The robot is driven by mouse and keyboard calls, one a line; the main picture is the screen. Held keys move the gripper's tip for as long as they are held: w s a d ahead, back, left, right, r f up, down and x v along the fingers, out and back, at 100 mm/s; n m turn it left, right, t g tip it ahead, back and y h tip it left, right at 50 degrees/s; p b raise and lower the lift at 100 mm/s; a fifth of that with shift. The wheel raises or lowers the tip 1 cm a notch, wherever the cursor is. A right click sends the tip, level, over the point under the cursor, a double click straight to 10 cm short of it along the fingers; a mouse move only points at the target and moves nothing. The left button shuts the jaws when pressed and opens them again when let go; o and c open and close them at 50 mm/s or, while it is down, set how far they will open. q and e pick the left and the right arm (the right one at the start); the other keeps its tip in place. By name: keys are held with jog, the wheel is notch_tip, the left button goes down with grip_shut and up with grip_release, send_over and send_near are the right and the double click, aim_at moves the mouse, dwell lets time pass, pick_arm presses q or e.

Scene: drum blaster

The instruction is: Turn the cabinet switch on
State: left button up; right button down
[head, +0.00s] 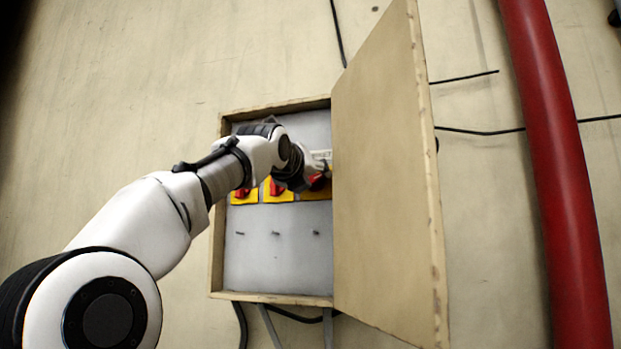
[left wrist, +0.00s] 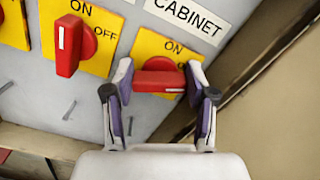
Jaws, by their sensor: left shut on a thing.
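The cabinet switch is a red handle (left wrist: 158,80) on a yellow plate (left wrist: 158,44), under a white CABINET label (left wrist: 187,16) in the left wrist view. The handle lies crosswise, with a pale mark toward its right end. ON is printed above it; the lettering at its right is partly hidden by a finger. My left gripper (left wrist: 159,88) is shut on the handle, one finger at each end. In the head view my left gripper (head: 318,182) reaches into the box, and my arm and the door partly hide this switch. My right gripper is not in view.
Two other red switches (head: 243,194) (head: 275,188) on yellow plates sit to the left. The wooden box (head: 215,255) has its door (head: 385,180) swung open close to the gripper's right. A thick red pipe (head: 560,170) runs along the wall farther right.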

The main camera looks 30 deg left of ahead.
pick_arm(q)
jog(key=shift+n, duration=0.4)
jog(key=shift+n+p, duration=0.7)
jog(key=shift+n, duration=0.3)
jog(key=n+p, duration=0.1)
jog(key=n, duration=0.2)
jog(key=shift+a, duration=0.1)
jog(key=n, duration=0.4)
jog(key=shift+f+p, duration=0.1)
jog(key=shift+p, duration=0.2)
jog(key=shift+n, duration=1.7)
jog(key=shift+a, duration=0.1)
jog(key=o, duration=0.9)
jog(key=shift+c, duration=0.2)
jog(key=shift+w+f, duration=0.15)
jog(key=shift+w, duration=0.25)
